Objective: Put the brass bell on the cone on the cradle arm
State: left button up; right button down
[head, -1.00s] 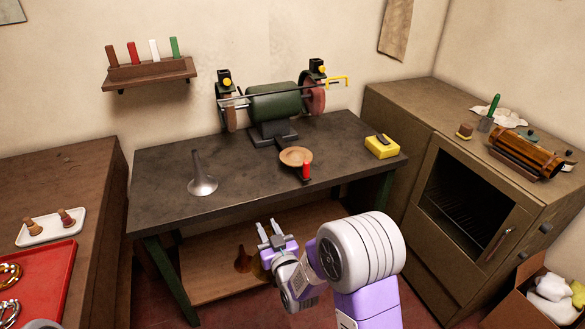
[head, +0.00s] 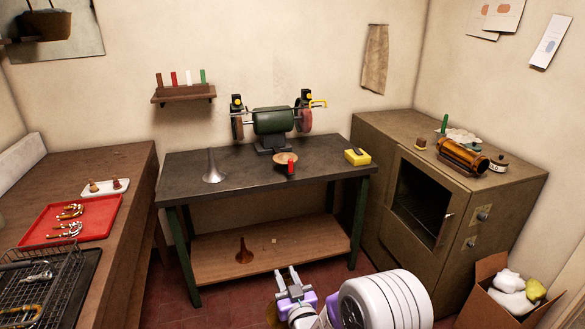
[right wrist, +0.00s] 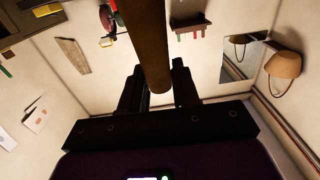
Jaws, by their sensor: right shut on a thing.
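My right gripper (head: 288,277) is low in front of the bench in the head view. It is shut on a brown, tube-like piece, seen between its fingers in the right wrist view (right wrist: 147,45). A grey flared cone (head: 213,168) stands upright on the bench top. I cannot pick out a cradle arm. My left gripper is out of view.
The bench (head: 250,185) carries a grinder (head: 274,122), a round brown dish (head: 284,158) with a red-handled item and a yellow box (head: 357,156). A brown cabinet (head: 380,190) and a carton (head: 500,310) stand right. The left counter holds a red tray (head: 40,236). Open floor lies before the bench.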

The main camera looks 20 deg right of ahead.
aim_at(285, 157)
jog(key=z, duration=1.2)
jog(key=i, duration=2.2)
jog(key=u, duration=0.2)
